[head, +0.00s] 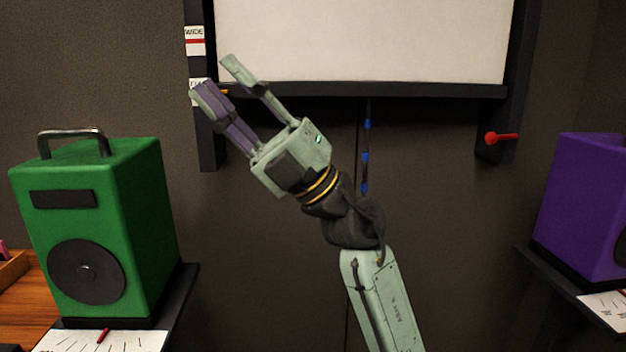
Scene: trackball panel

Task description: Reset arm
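My gripper (215,80) is raised in front of the dark wall, left of the picture's middle. Its two fingers point up and to the left, with a gap between them, and nothing shows between them. My arm comes up from the lower right and bends at a dark wrist with yellow rings. The gripper is near the lower left corner of a white panel and appears to touch nothing. No trackball is clearly visible.
A green speaker-like box (140,200) stands on a dark shelf at left, and a purple box (585,195) at right. A white panel (360,40) with a dark frame hangs behind. A red-knobbed lever (492,138) sits at its lower right. A blue-beaded cord (366,155) hangs below.

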